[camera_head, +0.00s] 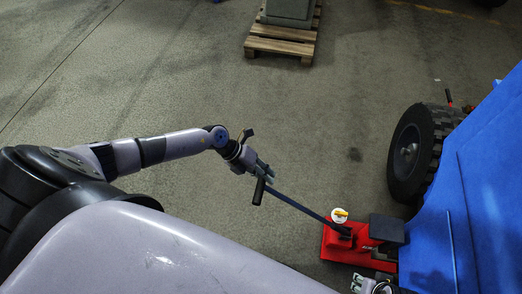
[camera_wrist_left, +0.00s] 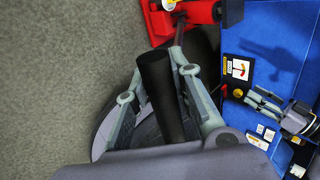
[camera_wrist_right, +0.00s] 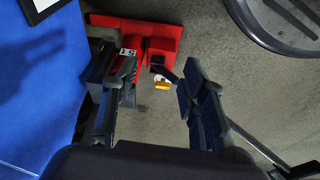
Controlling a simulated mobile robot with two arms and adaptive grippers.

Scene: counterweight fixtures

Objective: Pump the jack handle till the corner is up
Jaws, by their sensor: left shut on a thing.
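The red jack (camera_head: 347,243) stands on the floor beside the blue machine (camera_head: 480,180). Its dark handle (camera_head: 300,206) slants up toward the left, ending in a black grip (camera_head: 259,190). My left gripper (camera_head: 264,174) is shut on the handle near that end. In the left wrist view the black grip (camera_wrist_left: 158,90) lies between the fingers. My right gripper (camera_head: 372,286) is low by the blue machine, partly cut off by the frame. In the right wrist view it (camera_wrist_right: 158,75) is open and empty, with the jack (camera_wrist_right: 145,35) beyond its fingertips. The jack's contact with the machine is hidden.
A large black wheel (camera_head: 410,150) stands beside the blue machine, just behind the jack. A wooden pallet (camera_head: 282,40) with a grey-green block on it is at the back. A white round item with yellow (camera_head: 339,214) is at the jack. The floor around the handle is clear.

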